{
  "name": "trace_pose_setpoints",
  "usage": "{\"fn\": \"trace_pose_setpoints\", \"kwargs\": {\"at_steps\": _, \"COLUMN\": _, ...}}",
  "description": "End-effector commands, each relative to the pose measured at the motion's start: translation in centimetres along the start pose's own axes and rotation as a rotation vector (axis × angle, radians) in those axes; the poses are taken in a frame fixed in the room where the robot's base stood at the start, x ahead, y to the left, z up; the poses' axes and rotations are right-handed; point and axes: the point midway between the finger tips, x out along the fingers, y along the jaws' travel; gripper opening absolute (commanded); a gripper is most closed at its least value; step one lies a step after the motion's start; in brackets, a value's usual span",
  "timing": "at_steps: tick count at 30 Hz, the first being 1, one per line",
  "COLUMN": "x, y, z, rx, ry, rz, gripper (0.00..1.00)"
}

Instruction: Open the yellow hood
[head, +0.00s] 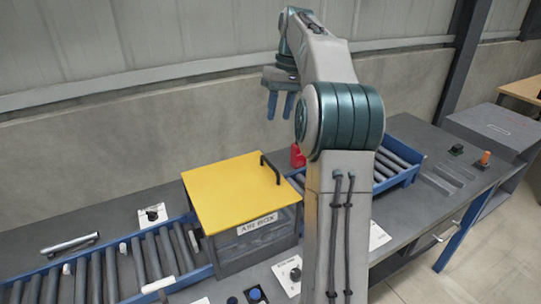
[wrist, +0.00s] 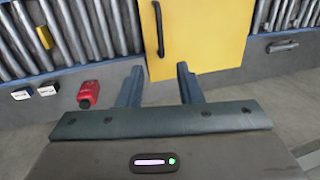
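The yellow hood (head: 228,193) lies flat and closed on top of a grey box labelled "AIR BOX" (head: 258,232). A dark bar handle (head: 271,168) stands on the hood's right edge. In the wrist view the yellow hood (wrist: 205,35) is at the top centre, with its black handle (wrist: 158,28) beyond and between my fingers. My gripper (head: 281,105) is above and behind the box, to the right of the hood, apart from the handle. In the wrist view my gripper (wrist: 160,88) has its two fingers spread wide with nothing between them.
A roller conveyor (head: 100,270) runs through the box and comes out on the right (head: 395,165). A red object (head: 297,156) stands just right of the handle; it also shows in the wrist view (wrist: 89,94). A grey wall (head: 100,145) stands behind the bench.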

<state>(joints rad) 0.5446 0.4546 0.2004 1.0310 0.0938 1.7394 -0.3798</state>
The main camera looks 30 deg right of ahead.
Motion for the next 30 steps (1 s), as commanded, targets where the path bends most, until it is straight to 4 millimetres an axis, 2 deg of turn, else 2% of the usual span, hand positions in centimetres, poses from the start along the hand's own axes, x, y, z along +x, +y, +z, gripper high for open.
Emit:
{"fn": "trace_pose_setpoints", "kwargs": {"at_steps": 4, "x": 1.1, "y": 0.1, "z": -0.1, "rx": -0.002, "ry": -0.001, "rz": -0.003, "gripper": 0.33}}
{"fn": "trace_pose_setpoints", "kwargs": {"at_steps": 8, "x": 3.0, "y": 0.1, "z": 0.0, "rx": -0.001, "ry": -0.003, "rz": -0.003, "gripper": 0.33}}
{"fn": "trace_pose_setpoints", "kwargs": {"at_steps": 21, "x": 11.2, "y": 0.0, "z": 0.0, "rx": 0.0, "ry": -0.002, "rz": -0.003, "gripper": 0.33}}
{"fn": "trace_pose_setpoints", "kwargs": {"at_steps": 27, "x": 13.2, "y": 0.1, "z": 0.0, "rx": 0.001, "ry": 0.0, "rz": -0.002, "gripper": 0.33}}
{"fn": "trace_pose_setpoints", "kwargs": {"at_steps": 30, "x": 13.6, "y": 0.1, "z": 0.0, "rx": 0.0, "ry": 0.001, "rz": -0.001, "gripper": 0.33}}
